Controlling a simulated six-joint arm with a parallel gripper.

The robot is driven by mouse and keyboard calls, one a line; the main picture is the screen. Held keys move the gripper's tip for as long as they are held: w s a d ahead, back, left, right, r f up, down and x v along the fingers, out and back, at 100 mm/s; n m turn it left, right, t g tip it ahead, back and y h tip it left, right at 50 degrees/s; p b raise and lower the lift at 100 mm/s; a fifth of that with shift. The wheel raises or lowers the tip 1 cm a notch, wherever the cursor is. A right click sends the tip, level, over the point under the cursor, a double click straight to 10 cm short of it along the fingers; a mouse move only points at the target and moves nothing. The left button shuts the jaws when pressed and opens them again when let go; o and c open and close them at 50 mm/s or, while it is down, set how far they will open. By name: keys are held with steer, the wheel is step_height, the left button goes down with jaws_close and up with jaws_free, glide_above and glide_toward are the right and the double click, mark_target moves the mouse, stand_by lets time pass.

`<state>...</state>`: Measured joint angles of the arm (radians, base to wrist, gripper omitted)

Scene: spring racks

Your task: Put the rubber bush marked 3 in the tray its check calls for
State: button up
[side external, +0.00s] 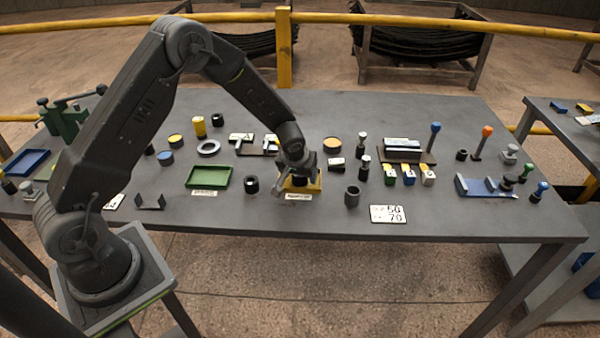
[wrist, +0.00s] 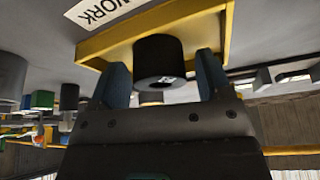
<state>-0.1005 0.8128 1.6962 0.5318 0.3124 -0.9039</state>
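A black bush (wrist: 158,62) with a central hole and a small white mark, too small to read surely, stands in the yellow tray (wrist: 222,30) in the wrist view. In the side view my gripper (side external: 299,178) is low over the yellow tray (side external: 316,187) and mostly hides the bush. A green tray (side external: 208,178) is to its left and a blue tray (side external: 25,162) is far left.
A black cylinder (side external: 251,185) stands between the green and yellow trays. A grey cylinder (side external: 352,196) and a card reading 50 and 70 (side external: 388,214) are to the right. Several gauges and blocks stand behind. The table's front strip is mostly clear.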

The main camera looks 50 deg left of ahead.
steer(key=shift+r, duration=0.25)
steer(key=s+d+r+m, duration=0.1)
steer(key=s+d+r, duration=0.1)
steer(key=s+r, duration=0.45)
steer(key=s+d+r+m+t, duration=0.1)
steer(key=s+r, duration=0.2)
steer(key=r, duration=0.7)
steer(key=s+d+r, duration=0.2)
steer(key=s+r, duration=0.3)
steer(key=r, duration=0.3)
steer(key=s+d+r+m+h, duration=0.1)
steer(key=s+r+m, duration=0.1)
steer(key=s, duration=0.5)
steer(key=s+d+r+m+h, duration=0.1)
steer(key=s+d+m, duration=0.1)
steer(key=s, duration=0.6)
steer(key=shift+s+d+r+t, duration=0.25)
steer(key=shift+r+t, duration=0.1)
steer(key=shift+t, duration=0.05)
